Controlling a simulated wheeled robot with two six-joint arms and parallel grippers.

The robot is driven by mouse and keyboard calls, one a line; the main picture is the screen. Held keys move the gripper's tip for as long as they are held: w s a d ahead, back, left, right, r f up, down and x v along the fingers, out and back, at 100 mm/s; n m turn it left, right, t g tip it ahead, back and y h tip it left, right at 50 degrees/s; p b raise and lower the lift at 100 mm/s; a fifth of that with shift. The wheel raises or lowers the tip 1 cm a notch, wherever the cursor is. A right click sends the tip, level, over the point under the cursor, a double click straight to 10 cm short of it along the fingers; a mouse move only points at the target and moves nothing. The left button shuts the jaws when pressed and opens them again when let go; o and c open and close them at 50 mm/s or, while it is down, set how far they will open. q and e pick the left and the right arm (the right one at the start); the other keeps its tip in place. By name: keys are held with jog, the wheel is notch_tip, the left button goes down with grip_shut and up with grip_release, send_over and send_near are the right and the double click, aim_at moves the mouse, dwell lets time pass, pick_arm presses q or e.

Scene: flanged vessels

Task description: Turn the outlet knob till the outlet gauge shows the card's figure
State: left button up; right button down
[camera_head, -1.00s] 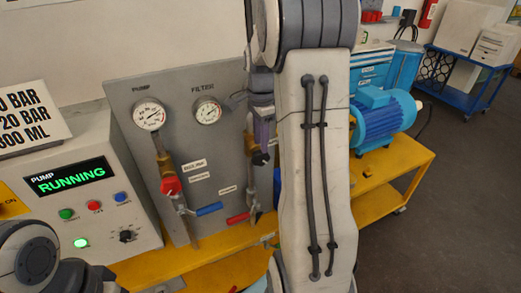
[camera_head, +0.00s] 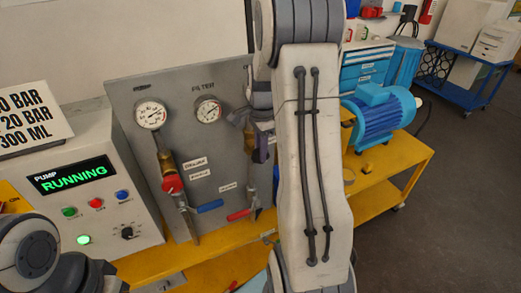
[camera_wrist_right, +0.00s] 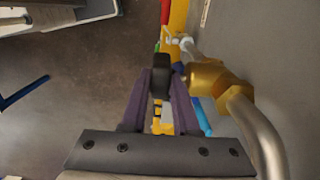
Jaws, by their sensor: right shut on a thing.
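My right gripper (camera_head: 262,148) is at the panel's right side, partly hidden by my own arm. In the wrist view its purple fingers (camera_wrist_right: 162,80) are shut on a black knob (camera_wrist_right: 161,71), next to a brass fitting (camera_wrist_right: 207,80). The outlet gauge does not show; my right arm covers that part of the panel. The white card (camera_head: 30,118) at the left edge is cut off; it reads "0 BAR", "20 BAR", "300 ML". Part of my left arm shows at lower left, but its fingers do not.
The grey panel (camera_head: 225,165) carries the pump gauge (camera_head: 150,114), the filter gauge (camera_head: 208,109), a red knob (camera_head: 172,184) and blue (camera_head: 210,206) and red levers. The pump box (camera_head: 120,165) reads "RUNNING". A blue motor (camera_head: 382,115) stands on the yellow bench (camera_head: 405,165) at right.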

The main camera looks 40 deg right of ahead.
jog(key=shift+s+d+r+y+p, duration=0.15)
jog(key=shift+d+y+p, duration=0.05)
jog(key=shift+y+p, duration=0.55)
jog(key=shift+d+t+y+p, duration=0.15)
jog(key=shift+t+y+p, duration=0.25)
jog(key=shift+y, duration=0.65)
jog(key=shift+f+y, duration=0.25)
jog(key=shift+y, duration=0.15)
jog(key=c, duration=0.9)
grip_release()
jog(key=shift+c, duration=0.2)
jog(key=shift+d, duration=0.1)
